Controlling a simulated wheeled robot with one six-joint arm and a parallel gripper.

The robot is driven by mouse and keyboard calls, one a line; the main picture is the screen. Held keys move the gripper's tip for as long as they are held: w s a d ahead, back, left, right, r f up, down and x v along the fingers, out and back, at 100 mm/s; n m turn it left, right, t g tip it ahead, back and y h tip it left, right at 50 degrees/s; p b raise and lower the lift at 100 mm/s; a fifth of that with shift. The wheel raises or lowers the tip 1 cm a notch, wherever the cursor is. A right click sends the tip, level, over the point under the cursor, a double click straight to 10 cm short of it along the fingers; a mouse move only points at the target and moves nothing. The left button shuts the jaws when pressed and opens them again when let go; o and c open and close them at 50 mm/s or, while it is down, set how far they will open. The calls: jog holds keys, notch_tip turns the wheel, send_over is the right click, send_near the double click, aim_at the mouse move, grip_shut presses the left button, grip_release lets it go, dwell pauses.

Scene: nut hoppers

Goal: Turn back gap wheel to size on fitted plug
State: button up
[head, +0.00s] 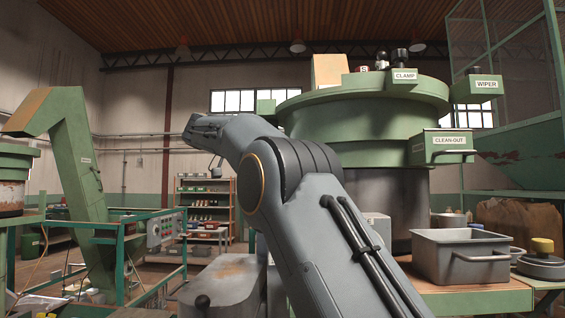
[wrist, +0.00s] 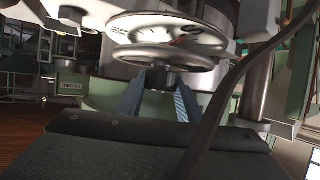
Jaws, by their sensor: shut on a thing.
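The gap wheel (wrist: 150,55), a pale round handwheel, fills the upper middle of the wrist view. A pale dial with dark marks (wrist: 180,35) sits just behind it. My gripper (wrist: 160,82) comes up from below, its two blue-grey fingers on either side of a small dark piece at the wheel's near side. It is shut on that part of the wheel; the exact contact is in shadow. I cannot make out the plug in either view. In the head view my arm crosses the middle, and neither the wheel nor my fingertips can be made out.
A large green hopper bowl (head: 365,115) stands behind my arm, with a CLAMP box (head: 404,76), a WIPER box (head: 477,88) and a CLEAN-OUT box (head: 440,148). A grey bin (head: 460,260) stands on the bench at right. A dark cable (wrist: 240,85) crosses the wrist view.

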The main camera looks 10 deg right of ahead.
jog(key=shift+w+a, duration=0.1)
dwell(0.3)
jog(key=o, duration=1.1)
jog(key=shift+w+a, duration=0.1)
jog(key=shift+a, duration=0.1)
jog(key=shift+c, duration=0.2)
jog(key=shift+d, duration=0.15)
jog(key=p+v, duration=0.2)
jog(key=v, duration=0.4)
jog(key=shift+a+r+p, duration=0.15)
jog(key=shift+a+p, duration=0.1)
jog(key=shift+p, duration=0.05)
jog(key=shift+a+r+p, duration=0.15)
jog(key=shift+a+p, duration=0.25)
jog(key=shift+a, duration=0.15)
